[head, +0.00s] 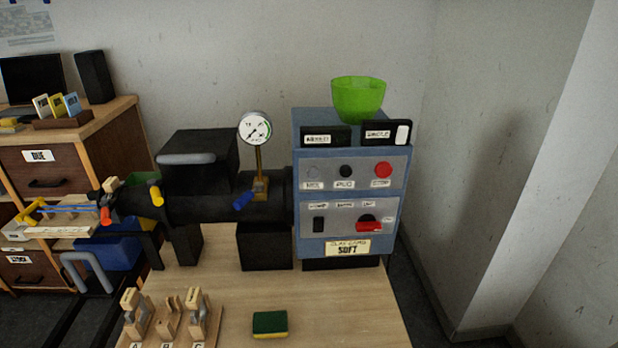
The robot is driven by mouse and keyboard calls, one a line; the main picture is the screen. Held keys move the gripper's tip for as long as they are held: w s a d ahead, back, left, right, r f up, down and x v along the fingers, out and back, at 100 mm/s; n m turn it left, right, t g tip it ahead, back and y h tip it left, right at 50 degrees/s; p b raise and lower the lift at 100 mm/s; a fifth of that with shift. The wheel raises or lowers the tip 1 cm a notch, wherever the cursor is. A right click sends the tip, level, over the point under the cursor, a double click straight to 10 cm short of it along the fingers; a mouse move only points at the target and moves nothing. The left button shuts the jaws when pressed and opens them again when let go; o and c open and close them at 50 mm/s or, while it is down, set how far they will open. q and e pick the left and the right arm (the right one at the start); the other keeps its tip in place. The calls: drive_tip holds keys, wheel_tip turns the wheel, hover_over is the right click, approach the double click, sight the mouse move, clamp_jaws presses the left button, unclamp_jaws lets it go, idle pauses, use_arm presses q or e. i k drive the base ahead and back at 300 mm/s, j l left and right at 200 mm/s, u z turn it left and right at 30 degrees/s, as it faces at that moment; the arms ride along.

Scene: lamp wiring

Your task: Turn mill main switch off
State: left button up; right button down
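The mill is a black barrel machine (215,205) on a light wooden table, with a blue-grey control box (300,235) at its right end. Low on the box is a rotary switch with a red handle (369,227) lying about horizontal on a black base. A black rocker switch (319,224) is to its left. The small labels above them are too blurred to read surely, so I cannot tell for certain which is the main switch. Above are a red round button (383,170), a black knob (345,171) and a grey round part (312,172). Neither gripper is in view.
A green bowl (358,97) stands on the box. A sponge (270,324) and wooden stand (168,322) are at the table's front. The wall corner is right; drawers (45,170) stand left.

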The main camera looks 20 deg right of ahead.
sight(367, 221)
drive_tip(key=k+l+z, duration=0.15)
drive_tip(key=l+z, duration=0.2)
drive_tip(key=k+l+z, duration=0.1)
drive_tip(key=l+z, duration=0.2)
drive_tip(key=k+l+z, duration=0.1)
drive_tip(key=l+z, duration=0.25)
